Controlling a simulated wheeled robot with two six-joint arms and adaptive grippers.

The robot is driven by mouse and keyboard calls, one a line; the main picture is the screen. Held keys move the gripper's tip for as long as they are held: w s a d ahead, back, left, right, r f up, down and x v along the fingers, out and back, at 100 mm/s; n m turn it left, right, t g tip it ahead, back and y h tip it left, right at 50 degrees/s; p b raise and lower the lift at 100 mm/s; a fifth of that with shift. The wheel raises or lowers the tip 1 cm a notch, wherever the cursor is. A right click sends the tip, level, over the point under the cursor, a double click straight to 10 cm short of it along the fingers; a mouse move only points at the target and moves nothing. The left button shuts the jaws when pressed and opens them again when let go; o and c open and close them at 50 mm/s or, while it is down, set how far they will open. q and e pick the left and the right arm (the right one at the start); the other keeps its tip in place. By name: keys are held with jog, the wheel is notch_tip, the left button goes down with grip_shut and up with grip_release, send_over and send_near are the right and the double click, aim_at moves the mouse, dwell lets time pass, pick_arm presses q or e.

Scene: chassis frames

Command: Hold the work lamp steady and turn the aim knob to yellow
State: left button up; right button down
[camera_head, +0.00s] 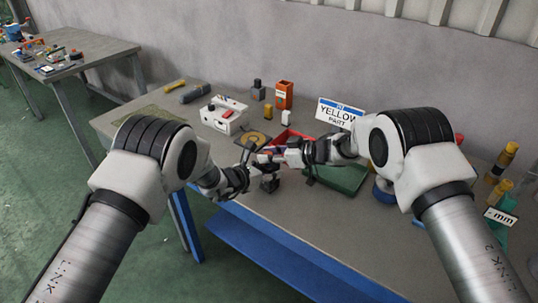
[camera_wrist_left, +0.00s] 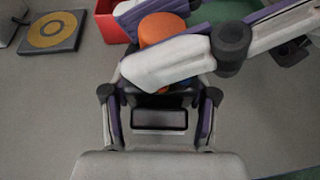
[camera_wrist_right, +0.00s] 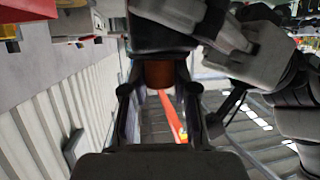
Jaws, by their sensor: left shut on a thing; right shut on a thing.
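The work lamp shows only in part, as a small dark body (camera_head: 270,184) below my two grippers at the table's front edge. My left gripper (camera_head: 254,165) is shut on it; the left wrist view shows a dark block (camera_wrist_left: 160,119) between the fingers. My right gripper (camera_head: 272,157) meets it from the right and is shut on an orange round part, apparently the aim knob (camera_wrist_left: 162,28). This orange part also shows between the fingers in the right wrist view (camera_wrist_right: 160,74). The fingers hide most of the lamp and any colour marks. A sign (camera_head: 341,113) reads "YELLOW PART".
A dark plate with a yellow ring (camera_wrist_left: 53,31) lies to the left. A white box (camera_head: 224,115) and an orange holder (camera_head: 284,94) stand farther back.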

jog(key=c, duration=0.9)
grip_release()
jog(key=shift+o, duration=0.2)
jog(key=v, duration=1.2)
jog(key=shift+r, duration=0.1)
pick_arm(q)
jog(key=o, duration=1.5)
pick_arm(e)
jog(key=shift+w, duration=0.1)
